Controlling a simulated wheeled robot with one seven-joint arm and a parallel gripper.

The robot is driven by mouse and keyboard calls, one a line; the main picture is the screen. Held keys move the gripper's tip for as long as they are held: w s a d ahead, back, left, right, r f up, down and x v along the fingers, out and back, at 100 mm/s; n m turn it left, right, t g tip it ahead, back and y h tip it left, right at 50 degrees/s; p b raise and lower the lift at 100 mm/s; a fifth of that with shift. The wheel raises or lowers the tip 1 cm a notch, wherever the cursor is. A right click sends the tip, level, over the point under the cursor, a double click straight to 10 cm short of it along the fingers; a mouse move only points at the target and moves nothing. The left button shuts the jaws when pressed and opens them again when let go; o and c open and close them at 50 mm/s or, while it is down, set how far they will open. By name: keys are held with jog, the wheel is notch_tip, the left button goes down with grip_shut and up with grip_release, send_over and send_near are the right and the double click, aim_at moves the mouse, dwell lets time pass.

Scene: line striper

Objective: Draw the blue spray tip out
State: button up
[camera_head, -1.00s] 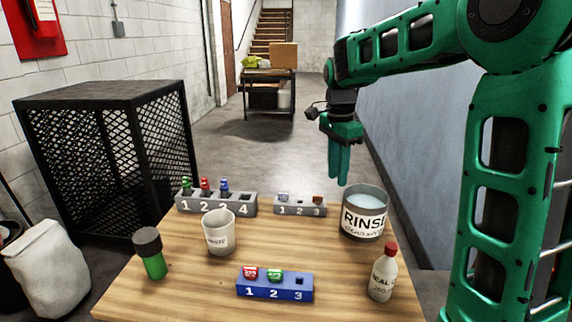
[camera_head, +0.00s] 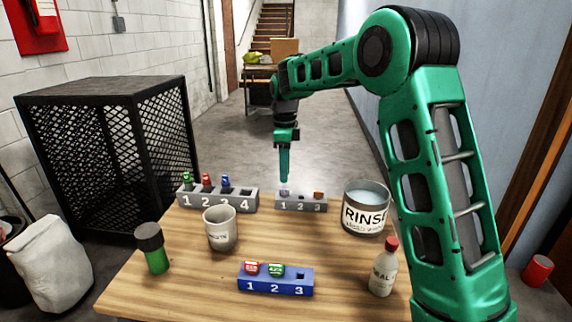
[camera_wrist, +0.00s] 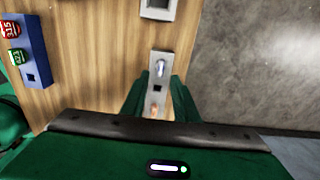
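My gripper (camera_head: 284,181) points down over slot 1 of the small grey three-slot rack (camera_head: 290,207). In the wrist view its two fingers (camera_wrist: 162,80) are spread, one on each side of this rack (camera_wrist: 158,90), with nothing between them that I can see held. Slot 1 holds a small pale bluish-silver piece (camera_wrist: 160,68), partly hidden by the fingertips in the head view. Slot 2 looks empty; slot 3 holds a copper-coloured piece (camera_head: 318,195). A blue-topped piece (camera_head: 225,182) stands in slot 3 of the grey four-slot rack (camera_head: 215,203), beside a red and a green one.
A blue three-slot block (camera_head: 275,288) holds a red tip (camera_head: 251,267) and a green tip (camera_head: 276,270). A rinse can (camera_head: 366,218), white cup (camera_head: 221,240), green bottle (camera_head: 152,250) and red-capped bottle (camera_head: 384,272) stand on the wooden table (camera_head: 190,285).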

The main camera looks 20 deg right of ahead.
aim_at(285, 189)
jog(key=shift+f, duration=3.1)
jog(key=shift+w, duration=0.1)
grip_shut()
